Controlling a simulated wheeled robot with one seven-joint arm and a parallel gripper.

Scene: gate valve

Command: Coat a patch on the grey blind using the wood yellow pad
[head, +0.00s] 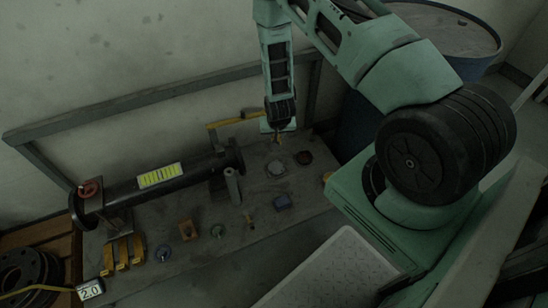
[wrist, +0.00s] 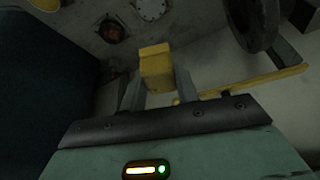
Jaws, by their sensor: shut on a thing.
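My gripper (head: 279,132) hangs above the far right part of the grey bench. In the wrist view its two fingers (wrist: 158,88) are shut on a yellow block, which I take to be the wood yellow pad (wrist: 156,66). Its end points away from the palm. A pale grey round disc with small holes around its rim, likely the grey blind (head: 277,168), lies flat on the bench in front of my gripper. It also shows at the top of the wrist view (wrist: 152,8). The pad appears apart from the disc.
A dark reddish disc (head: 303,158) lies right of the grey one. A black flanged pipe (head: 150,190) spans the bench's left. A yellow bar (head: 236,121) lies behind my gripper. A blue drum (head: 357,130) stands right.

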